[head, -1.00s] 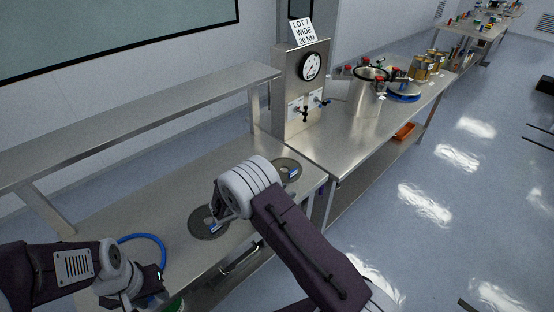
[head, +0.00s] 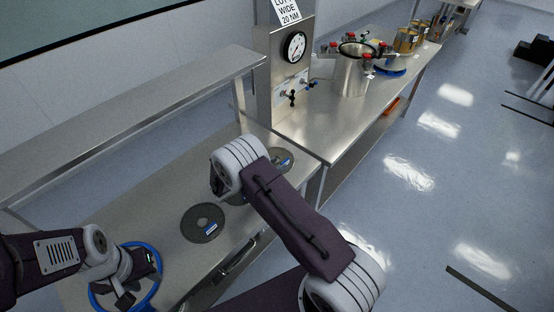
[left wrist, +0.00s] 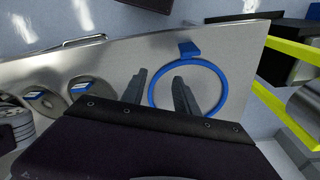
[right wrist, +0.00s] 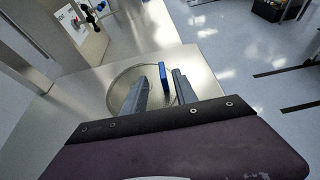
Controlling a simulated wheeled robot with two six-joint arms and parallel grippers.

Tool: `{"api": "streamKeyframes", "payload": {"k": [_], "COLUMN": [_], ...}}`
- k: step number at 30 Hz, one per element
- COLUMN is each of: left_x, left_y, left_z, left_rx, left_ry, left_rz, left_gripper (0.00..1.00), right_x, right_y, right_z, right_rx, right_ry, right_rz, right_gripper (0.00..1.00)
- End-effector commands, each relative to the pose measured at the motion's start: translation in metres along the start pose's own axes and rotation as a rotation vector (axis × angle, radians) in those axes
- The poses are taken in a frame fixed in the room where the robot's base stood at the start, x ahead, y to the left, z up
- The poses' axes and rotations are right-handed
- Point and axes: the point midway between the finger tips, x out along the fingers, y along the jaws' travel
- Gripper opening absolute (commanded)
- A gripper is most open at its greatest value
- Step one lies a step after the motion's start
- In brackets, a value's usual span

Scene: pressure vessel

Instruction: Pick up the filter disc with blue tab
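Two grey discs with blue-and-white tabs lie flat on the steel bench, a near disc (head: 203,223) and a far disc (head: 279,160) partly hidden by my right arm. Both also show at the left of the left wrist view. My left gripper (left wrist: 163,86) is open over a blue ring (left wrist: 222,98) with a blue block tab. In the head view its fingers (head: 124,299) are over the ring.
A raised steel shelf (head: 130,115) runs along the bench's back. A gauge panel (head: 286,62) stands past the far disc. Beyond it a second bench (head: 315,125) holds a steel vessel (head: 352,75).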

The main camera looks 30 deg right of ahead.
Motion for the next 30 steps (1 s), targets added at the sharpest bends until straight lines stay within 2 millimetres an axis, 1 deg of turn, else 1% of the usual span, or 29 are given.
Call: {"api": "streamKeyframes", "payload": {"k": [1,3,6,9,14,15,16,17,18,19,30], "left_x": [-0.008,-0.014,-0.015,-0.015,-0.014,-0.014,-0.014,-0.014,-0.014,-0.014,-0.013], "left_y": [0.000,0.000,0.000,0.000,0.000,0.000,0.000,0.000,0.000,0.000,0.000], "left_z": [-0.001,-0.002,-0.002,-0.002,-0.001,-0.001,-0.001,-0.001,-0.001,-0.001,-0.001], "left_rx": [0.000,0.000,0.000,0.000,0.000,0.000,0.000,0.000,0.000,0.000,0.000], "left_ry": [0.000,0.000,0.000,0.000,0.000,0.000,0.000,0.000,0.000,0.000,0.000], "left_rz": [0.000,0.000,0.000,0.000,0.000,0.000,0.000,0.000,0.000,0.000,0.000], "left_gripper": [0.36,0.36,0.36,0.36,0.36,0.36,0.36,0.36,0.36,0.36,0.36], "right_x": [0.009,0.023,0.038,0.044,0.044,0.044,0.044,0.044,0.044,0.044,0.043], "right_y": [-0.003,-0.004,-0.004,-0.003,-0.003,-0.003,-0.003,-0.003,-0.003,-0.003,-0.003], "right_z": [0.004,0.004,0.002,0.002,0.001,0.001,0.001,0.001,0.001,0.001,0.003], "right_rx": [-0.002,-0.001,0.000,0.000,0.000,0.000,0.000,0.000,0.000,0.000,0.001], "right_ry": [0.000,0.001,0.000,0.000,0.001,0.000,0.001,0.001,0.001,0.001,0.000], "right_rz": [-0.006,-0.006,-0.004,-0.002,-0.001,-0.001,-0.001,-0.001,-0.001,-0.001,-0.001], "right_gripper": [0.35,0.35,0.35,0.35,0.35,0.29,0.21,0.12,0.01,0.00,0.00]}}
